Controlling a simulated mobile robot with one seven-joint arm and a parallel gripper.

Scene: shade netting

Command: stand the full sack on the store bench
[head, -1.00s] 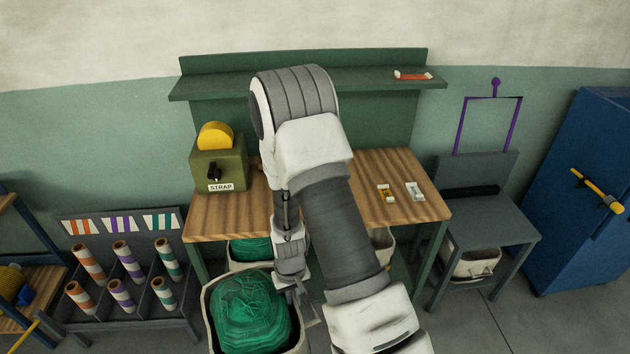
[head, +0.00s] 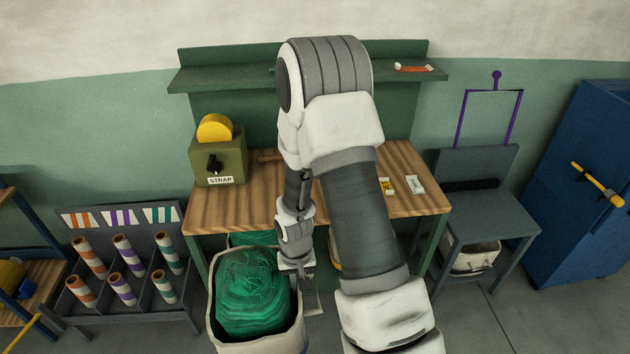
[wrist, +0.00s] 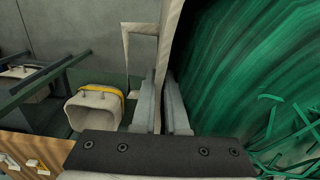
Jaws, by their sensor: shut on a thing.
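The full sack (head: 252,335) is a cream open-topped sack heaped with green netting (head: 250,290), at the lower middle of the head view, in front of the wooden bench (head: 240,210). My gripper (head: 303,280) is at the sack's right rim. In the wrist view, my gripper (wrist: 163,95) is shut on the sack's wall (wrist: 172,40), with green netting to the right. The sack looks upright. Its bottom is out of frame, so I cannot tell whether it touches the floor. A grey bench (head: 490,215) with a purple frame stands at the right.
A green strap dispenser (head: 218,160) and small labelled items (head: 415,184) are on the wooden bench. Another green-filled sack (head: 250,238) is underneath. A pale container (head: 475,258) sits under the grey bench. A tube rack (head: 120,290) is left; a blue cabinet (head: 585,190) is right.

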